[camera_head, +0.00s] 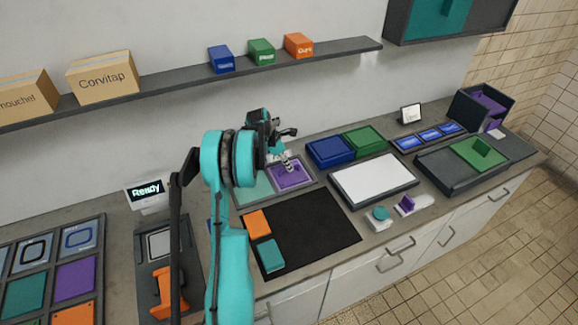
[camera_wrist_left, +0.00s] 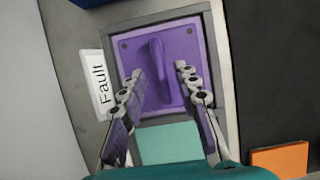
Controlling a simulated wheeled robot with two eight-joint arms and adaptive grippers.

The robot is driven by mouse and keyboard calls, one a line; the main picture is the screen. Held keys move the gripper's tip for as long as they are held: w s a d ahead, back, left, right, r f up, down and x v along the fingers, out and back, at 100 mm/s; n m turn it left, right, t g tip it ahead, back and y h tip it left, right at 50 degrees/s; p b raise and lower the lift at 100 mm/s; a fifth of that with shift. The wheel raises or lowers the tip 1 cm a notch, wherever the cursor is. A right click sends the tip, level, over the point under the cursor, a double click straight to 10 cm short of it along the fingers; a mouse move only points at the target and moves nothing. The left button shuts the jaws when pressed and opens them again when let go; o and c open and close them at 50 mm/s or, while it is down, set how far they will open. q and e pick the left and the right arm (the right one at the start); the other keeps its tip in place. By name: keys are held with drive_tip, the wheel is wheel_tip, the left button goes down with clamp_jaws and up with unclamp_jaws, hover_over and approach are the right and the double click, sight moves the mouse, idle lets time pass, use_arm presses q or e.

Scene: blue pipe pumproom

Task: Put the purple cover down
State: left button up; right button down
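The purple cover (camera_head: 296,178) is a flat square plate with a raised purple handle. It lies in one cell of a grey tray marked by a teal cell (camera_head: 254,188) beside it. In the left wrist view the cover (camera_wrist_left: 132,55) sits squarely inside the grey frame (camera_wrist_left: 213,65). My left gripper (camera_head: 286,163) is over the cover. In the left wrist view its fingers (camera_wrist_left: 160,75) are spread apart, one on each side of the handle, with gaps visible. Contact between the fingertips and the plate cannot be told. My right gripper is not in view.
A black mat (camera_head: 312,228) with an orange block (camera_head: 256,223) and a teal block (camera_head: 270,256) lies in front. Blue (camera_head: 328,151) and green (camera_head: 364,139) trays and a white board (camera_head: 373,178) stand to the right. A "Fault" label (camera_wrist_left: 97,83) lies beside the frame.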

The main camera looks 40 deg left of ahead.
use_arm(q)
drive_tip(key=p+v, duration=0.1)
drive_tip(key=v, duration=0.7)
drive_tip(key=s+d+r+m+y, duration=0.1)
drive_tip(key=s+d+r+m, duration=0.1)
drive_tip(key=d+r+m, duration=0.35)
drive_tip(key=s+d+r+m, duration=0.2)
drive_tip(key=d+r+m, duration=0.1)
drive_tip(key=d, duration=0.6)
drive_tip(key=s+d+r+m+y, duration=0.1)
drive_tip(key=s+d+r+m, duration=0.1)
drive_tip(key=d+r+m, duration=0.4)
drive_tip(key=s+d+f+m+t, duration=0.1)
drive_tip(key=s+d+f+m, duration=0.1)
drive_tip(key=s+d+m, duration=0.6)
drive_tip(key=s+d+f+m+t, duration=0.2)
drive_tip(key=s+d+f+m, duration=0.1)
drive_tip(key=s+d+m, duration=0.5)
drive_tip(key=shift+s, duration=0.5)
wheel_tip(320, 180, down, 6)
drive_tip(key=b, duration=0.6)
drive_tip(key=shift+f, duration=0.25)
